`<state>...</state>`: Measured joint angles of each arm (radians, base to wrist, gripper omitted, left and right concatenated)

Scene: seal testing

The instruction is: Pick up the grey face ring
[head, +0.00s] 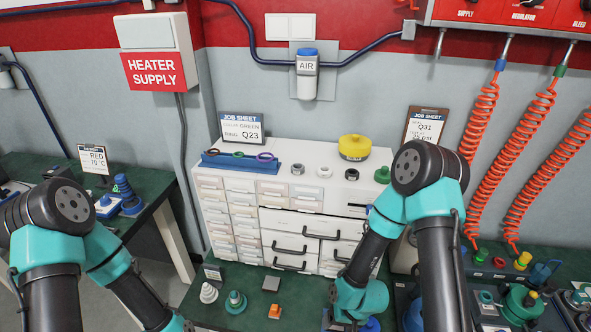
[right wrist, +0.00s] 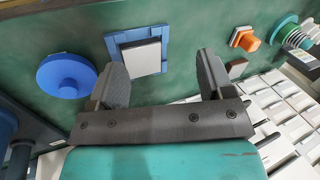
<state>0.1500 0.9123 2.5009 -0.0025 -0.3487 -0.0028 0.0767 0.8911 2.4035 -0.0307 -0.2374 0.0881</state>
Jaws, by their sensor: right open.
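Several small rings stand on top of the white drawer cabinet in the head view. The left one (head: 297,169) looks grey, the middle one (head: 324,171) pale and the right one (head: 351,174) black; which is the grey face ring is hard to tell at this size. My right gripper (right wrist: 163,80) is open and empty, its two fingers apart over the green bench, well below and in front of the cabinet top. A grey square block in a blue square frame (right wrist: 112,48) lies just beyond the fingers. My left gripper is outside the head view.
The cabinet top (head: 235,150) also holds a blue rack (head: 212,159) with coloured rings, a yellow pot (head: 354,148) and a green part (head: 382,175). A blue disc (right wrist: 67,76) and an orange part (right wrist: 245,38) lie near my right gripper. Red coiled hoses (head: 480,125) hang at the right.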

